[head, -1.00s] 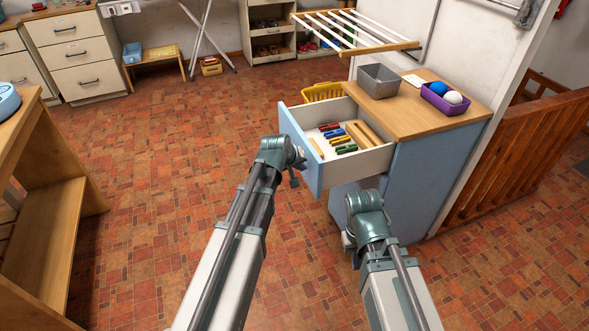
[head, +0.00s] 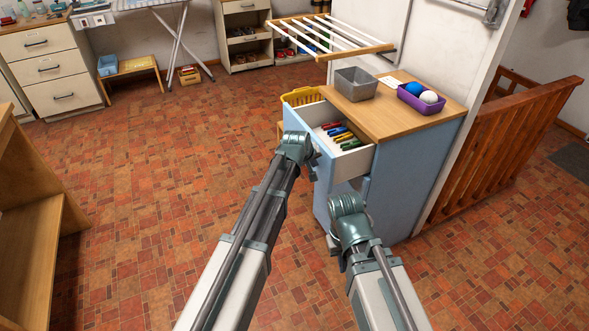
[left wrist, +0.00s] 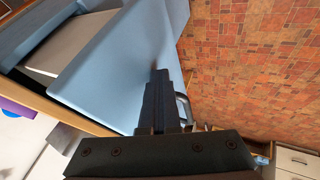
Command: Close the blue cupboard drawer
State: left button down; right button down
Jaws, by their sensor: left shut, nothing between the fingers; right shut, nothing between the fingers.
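The blue cupboard (head: 405,185) has a wooden top, and its upper drawer (head: 355,163) stands partly open with pens or similar coloured items inside. The drawer's blue front panel (left wrist: 120,65) fills the middle of the left wrist view, with its handle (left wrist: 183,108) beside the fingers. My left gripper (head: 313,167) is shut and empty at the outer face of the front; the fingers (left wrist: 160,80) appear against it, though contact is hard to confirm. My right gripper (head: 333,244) is shut, low by the cupboard's front, mostly hidden behind its own wrist.
On the cupboard top are a grey bin (head: 355,84) and a purple basket (head: 418,100) with balls. A yellow basket (head: 301,96) is behind the drawer. A drying rack (head: 330,35) hangs on the wall. A wooden railing (head: 505,150) is at right.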

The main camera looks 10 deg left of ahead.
pick_arm(q)
jog(key=w+d, duration=0.3)
jog(key=d, duration=0.1)
jog(key=w+d, duration=0.3)
jog(key=d, duration=0.2)
jog(key=w+d, duration=0.3)
jog(key=d, duration=0.2)
jog(key=shift+w, duration=0.3)
jog(key=shift+w+d, duration=0.15)
jog(key=shift+d, duration=0.05)
jog(key=shift+d+r, duration=0.1)
jog(key=s+a, duration=0.1)
jog(key=a, duration=0.1)
jog(key=s+a, duration=0.1)
jog(key=shift+s+a, duration=0.35)
jog(key=p+v, duration=0.8)
jog(key=v, duration=0.2)
jog(key=shift+a, duration=0.2)
